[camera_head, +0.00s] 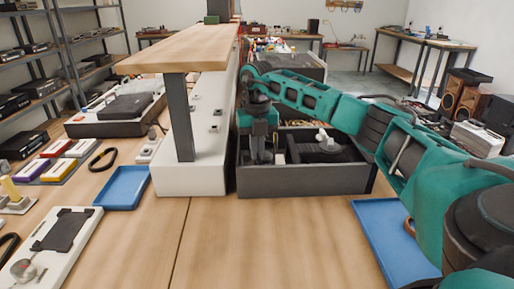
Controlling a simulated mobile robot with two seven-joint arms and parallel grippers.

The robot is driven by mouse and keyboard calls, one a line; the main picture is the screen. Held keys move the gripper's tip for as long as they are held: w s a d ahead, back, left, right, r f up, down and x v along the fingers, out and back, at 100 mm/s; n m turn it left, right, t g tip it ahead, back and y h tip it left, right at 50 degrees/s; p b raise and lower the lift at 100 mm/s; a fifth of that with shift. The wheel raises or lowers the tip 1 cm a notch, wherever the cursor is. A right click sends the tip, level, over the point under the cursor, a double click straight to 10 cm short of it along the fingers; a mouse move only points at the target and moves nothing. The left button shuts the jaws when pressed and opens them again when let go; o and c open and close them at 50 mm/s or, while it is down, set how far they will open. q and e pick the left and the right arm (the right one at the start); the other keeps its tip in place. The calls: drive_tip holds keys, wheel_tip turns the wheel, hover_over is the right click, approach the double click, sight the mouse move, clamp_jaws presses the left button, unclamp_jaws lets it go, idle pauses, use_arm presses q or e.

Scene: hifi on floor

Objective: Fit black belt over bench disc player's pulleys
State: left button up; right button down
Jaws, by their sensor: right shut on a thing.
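An open dark grey disc player (307,181) stands on the wooden bench in the middle, its inner parts showing. Inside it are a black part and a small white piece (322,137). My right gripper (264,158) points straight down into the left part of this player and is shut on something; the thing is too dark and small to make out. The pulleys cannot be told apart at this size. A black belt loop (102,158) lies on the bench at the left, well away from the gripper. My left gripper is not in view.
A raised wooden shelf (184,50) on a dark post stands left of the player. Blue trays lie at the left (122,187) and right (380,232). Another device (115,112) and a white plate (48,245) sit at the left. The front middle is clear.

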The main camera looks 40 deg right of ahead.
use_arm(q)
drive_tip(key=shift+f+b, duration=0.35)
drive_tip(key=shift+b, duration=0.05)
use_arm(e)
drive_tip(key=shift+f, duration=1.2)
idle(0.6)
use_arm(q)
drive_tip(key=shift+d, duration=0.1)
use_arm(e)
drive_tip(key=c, duration=1.2)
unclamp_jaws()
use_arm(q)
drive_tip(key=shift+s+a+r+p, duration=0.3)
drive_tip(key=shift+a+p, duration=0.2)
drive_tip(key=shift+p, duration=0.5)
use_arm(e)
drive_tip(key=shift+r, duration=6.5)
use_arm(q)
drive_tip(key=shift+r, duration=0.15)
use_arm(e)
drive_tip(key=shift+r, duration=0.1)
